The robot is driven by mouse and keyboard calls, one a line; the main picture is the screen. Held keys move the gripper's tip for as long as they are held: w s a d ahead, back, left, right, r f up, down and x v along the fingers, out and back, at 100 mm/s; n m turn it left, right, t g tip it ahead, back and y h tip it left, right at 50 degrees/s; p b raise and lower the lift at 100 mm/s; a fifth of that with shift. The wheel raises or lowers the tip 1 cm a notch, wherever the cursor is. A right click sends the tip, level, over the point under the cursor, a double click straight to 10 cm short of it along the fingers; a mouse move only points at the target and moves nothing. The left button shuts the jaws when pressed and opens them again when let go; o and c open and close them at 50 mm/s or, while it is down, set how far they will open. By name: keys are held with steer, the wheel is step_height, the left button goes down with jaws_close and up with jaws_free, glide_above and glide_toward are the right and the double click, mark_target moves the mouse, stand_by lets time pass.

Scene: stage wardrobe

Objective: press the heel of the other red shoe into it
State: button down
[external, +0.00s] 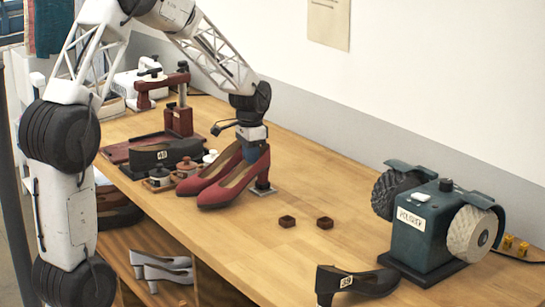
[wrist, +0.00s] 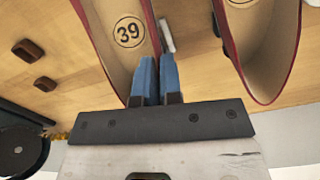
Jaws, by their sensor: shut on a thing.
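Two red high-heeled shoes stand side by side on the bench, toes to the left in the external view. The near red shoe (external: 232,185) has its heel over a small grey plate (external: 262,190); whether it touches the plate is unclear. It shows in the wrist view with 39 on its insole (wrist: 110,45). The other red shoe (external: 206,172) stands behind it and shows at right in the wrist view (wrist: 284,70). My gripper (wrist: 153,72) has its blue fingers shut on the near shoe's wall, at the rear on the side facing the other shoe.
Two dark red blocks (external: 287,221) (external: 325,223) lie on open bench to the right. At left are a form marked 40 (external: 146,158), small pots (external: 186,168) and a red press (external: 180,120).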

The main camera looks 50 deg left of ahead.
steer(key=shift+r, duration=1.1)
steer(key=shift+d, duration=0.2)
steer(key=d, duration=1)
steer(key=shift+d, duration=0.3)
stand_by(1.2)
steer(key=shift+f, duration=1.65)
stand_by(1.3)
steer(key=c, duration=1.7)
jaws_free()
steer(key=o, duration=0.5)
steer(key=shift+r, duration=0.1)
